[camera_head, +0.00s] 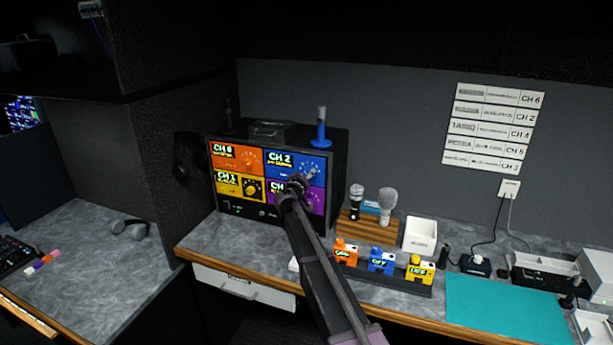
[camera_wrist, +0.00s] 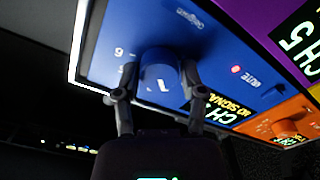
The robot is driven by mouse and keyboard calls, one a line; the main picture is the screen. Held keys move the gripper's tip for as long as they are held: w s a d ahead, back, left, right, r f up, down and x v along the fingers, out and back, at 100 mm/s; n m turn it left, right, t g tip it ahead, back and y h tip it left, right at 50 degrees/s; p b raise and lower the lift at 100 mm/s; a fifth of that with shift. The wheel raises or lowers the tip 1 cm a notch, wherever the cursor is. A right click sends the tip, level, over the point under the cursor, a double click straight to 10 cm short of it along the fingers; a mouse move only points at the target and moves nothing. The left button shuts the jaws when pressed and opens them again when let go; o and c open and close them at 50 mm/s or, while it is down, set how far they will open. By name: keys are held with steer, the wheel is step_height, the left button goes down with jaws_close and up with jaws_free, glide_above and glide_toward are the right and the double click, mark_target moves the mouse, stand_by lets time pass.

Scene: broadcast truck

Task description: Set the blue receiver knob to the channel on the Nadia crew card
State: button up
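The receiver (camera_head: 232,205) stands on the bench with four coloured panels. Its blue panel (camera_head: 275,160), upper right, reads CH 2 in the head view. The blue knob (camera_wrist: 158,76) shows in the wrist view with a pale mark on its face. My gripper (camera_wrist: 161,66) has one finger on each side of this knob and looks closed against it. In the head view my gripper (camera_head: 304,178) partly covers the blue and purple panels. Crew cards (camera_head: 492,128) hang on the right wall, reading CH 6, CH 2, CH 4, CH 5 and CH 3; their names are too blurred to read surely.
A blue-based handheld item (camera_head: 321,127) stands on the receiver. Microphones (camera_head: 386,203) stand in a wooden block (camera_head: 368,229) to its right. Orange, blue and yellow packs (camera_head: 381,262) sit in front. A teal mat (camera_head: 506,308) lies at the right.

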steer(key=shift+o, duration=0.9)
steer(key=shift+s, duration=0.1)
steer(key=v, duration=1.1)
steer(key=shift+s, duration=0.4)
steer(key=shift+a, duration=0.15)
